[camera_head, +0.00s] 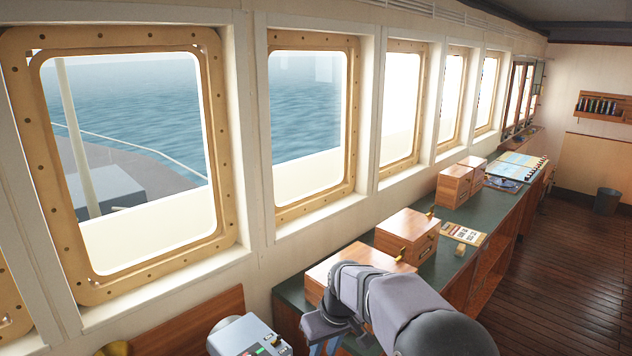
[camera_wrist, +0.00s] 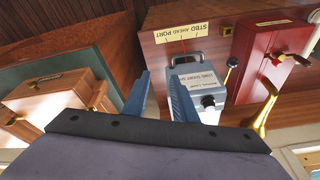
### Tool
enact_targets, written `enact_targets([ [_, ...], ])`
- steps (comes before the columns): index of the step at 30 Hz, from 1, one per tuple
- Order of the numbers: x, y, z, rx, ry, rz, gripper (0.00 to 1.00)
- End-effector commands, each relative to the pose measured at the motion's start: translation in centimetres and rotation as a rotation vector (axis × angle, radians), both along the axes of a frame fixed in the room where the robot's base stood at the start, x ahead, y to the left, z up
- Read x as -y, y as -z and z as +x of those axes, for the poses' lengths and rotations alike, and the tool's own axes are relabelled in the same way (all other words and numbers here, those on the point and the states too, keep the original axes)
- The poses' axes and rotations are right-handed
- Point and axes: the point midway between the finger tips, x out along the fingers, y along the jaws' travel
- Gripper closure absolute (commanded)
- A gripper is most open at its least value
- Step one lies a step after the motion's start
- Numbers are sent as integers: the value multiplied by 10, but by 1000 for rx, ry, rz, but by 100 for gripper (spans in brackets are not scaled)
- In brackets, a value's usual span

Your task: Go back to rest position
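My gripper (camera_wrist: 160,76) points toward the wooden console in the wrist view, with its two blue fingers apart and nothing visible between them. In the head view my arm reaches in from the lower right, and my gripper (camera_head: 325,345) is low in the picture, partly cut off by the bottom edge. It is to the right of a grey-blue device and in front of the nearest wooden box. In the wrist view the right finger overlaps the grey-blue device (camera_wrist: 203,82); whether they touch cannot be told.
The grey-blue device also shows in the head view (camera_head: 240,338). Wooden boxes (camera_head: 405,232) stand along the green-topped counter (camera_head: 288,292) below the windows. A red box (camera_wrist: 262,62) and a brass lever (camera_wrist: 262,112) are at the right in the wrist view. Open floor (camera_head: 560,250) lies right of the counter.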

Motion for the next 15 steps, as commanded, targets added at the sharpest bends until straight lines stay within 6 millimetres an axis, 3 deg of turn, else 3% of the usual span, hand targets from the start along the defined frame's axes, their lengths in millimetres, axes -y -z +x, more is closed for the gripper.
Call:
enact_targets([
  [6,63,30,-90,-92,171,-39,75],
  [15,116,73,-214,-200,367,-85,75],
])
